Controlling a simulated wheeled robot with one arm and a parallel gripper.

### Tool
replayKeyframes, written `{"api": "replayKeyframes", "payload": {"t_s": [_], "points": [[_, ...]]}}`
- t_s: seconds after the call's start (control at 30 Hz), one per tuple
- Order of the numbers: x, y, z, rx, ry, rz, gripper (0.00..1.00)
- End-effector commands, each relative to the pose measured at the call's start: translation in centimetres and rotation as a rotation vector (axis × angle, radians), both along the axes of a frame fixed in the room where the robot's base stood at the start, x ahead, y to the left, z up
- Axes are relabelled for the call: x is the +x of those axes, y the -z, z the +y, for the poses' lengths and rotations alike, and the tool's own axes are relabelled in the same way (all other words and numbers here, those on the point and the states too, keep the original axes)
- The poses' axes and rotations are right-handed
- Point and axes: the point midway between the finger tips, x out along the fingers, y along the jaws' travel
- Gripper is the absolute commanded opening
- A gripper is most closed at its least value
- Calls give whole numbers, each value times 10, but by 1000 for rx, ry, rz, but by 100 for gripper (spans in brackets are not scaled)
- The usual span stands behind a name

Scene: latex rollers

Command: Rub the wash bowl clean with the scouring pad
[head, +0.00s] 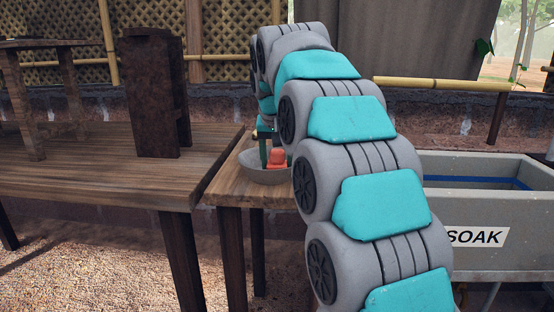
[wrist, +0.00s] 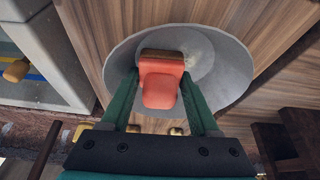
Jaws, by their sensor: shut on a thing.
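The wash bowl (wrist: 236,70) is grey and round and stands on a small wooden table; in the head view the bowl (head: 252,173) is partly hidden by my arm. The scouring pad (wrist: 162,82) has an orange-red grip on a brown base. My gripper (wrist: 162,86) is shut on the pad's orange part, with a green finger on each side. The pad is over the inside of the bowl; I cannot tell whether it touches the surface. A pale patch shows on the bowl's inside, right of the pad. In the head view the orange pad (head: 277,158) shows at the bowl.
A grey trough (head: 490,200) marked SOAK stands to the right. A larger wooden table (head: 90,180) with a dark upright block (head: 152,95) stands to the left. Small yellowish pieces (wrist: 80,132) lie near the gripper's base in the wrist view.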

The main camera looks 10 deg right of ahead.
Motion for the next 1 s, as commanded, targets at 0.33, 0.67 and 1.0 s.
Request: {"api": "replayKeyframes", "payload": {"t_s": [0.33, 0.67, 1.0], "points": [[4, -1, 9, -1, -1, -1, 0], [14, -1, 31, -1, -1, -2, 0], [15, 1, 33, 0, 0, -1, 0]]}}
